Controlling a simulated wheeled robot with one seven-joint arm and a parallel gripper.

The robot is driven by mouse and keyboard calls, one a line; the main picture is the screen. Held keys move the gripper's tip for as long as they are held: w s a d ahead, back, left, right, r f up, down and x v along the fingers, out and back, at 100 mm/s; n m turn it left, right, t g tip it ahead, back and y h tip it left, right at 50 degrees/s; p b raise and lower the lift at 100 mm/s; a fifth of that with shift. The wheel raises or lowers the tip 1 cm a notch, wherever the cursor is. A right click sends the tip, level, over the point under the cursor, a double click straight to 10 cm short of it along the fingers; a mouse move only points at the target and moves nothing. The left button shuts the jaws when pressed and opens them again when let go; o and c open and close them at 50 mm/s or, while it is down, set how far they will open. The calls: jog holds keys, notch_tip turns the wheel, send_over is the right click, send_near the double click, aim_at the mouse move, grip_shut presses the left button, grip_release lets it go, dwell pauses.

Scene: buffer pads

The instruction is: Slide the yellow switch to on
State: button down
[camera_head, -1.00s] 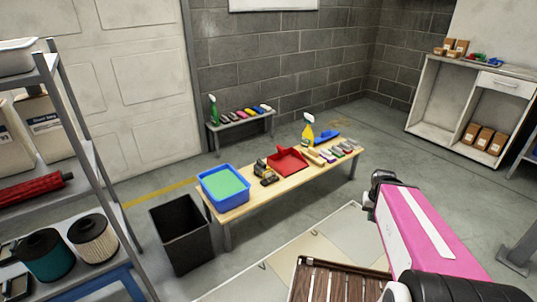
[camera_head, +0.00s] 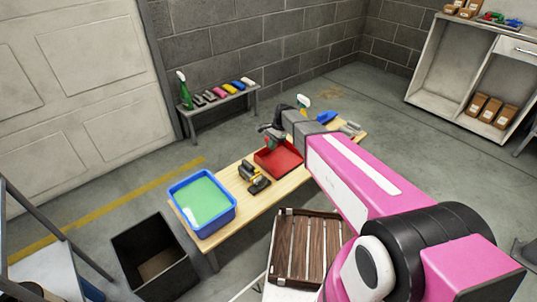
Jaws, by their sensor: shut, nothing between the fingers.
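My pink arm reaches across from the right.
A blue tub with green contents (camera_head: 231,212) stands at the bench's near end. A black bin (camera_head: 152,262) is on the floor beside it. A wooden slatted tray (camera_head: 306,247) is in front. A low back bench (camera_head: 215,108) holds a spray bottle and several coloured items.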

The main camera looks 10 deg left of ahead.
aim_at(255, 171)
jog(key=s+a+f, duration=0.4)
jog(key=s+f, duration=0.1)
jog(key=f, duration=0.3)
jog(key=shift+s+a, duration=0.3)
jog(key=shift+s+a, duration=1)
jog(key=shift+s, duration=0.2)
jog(key=shift+w, duration=0.1)
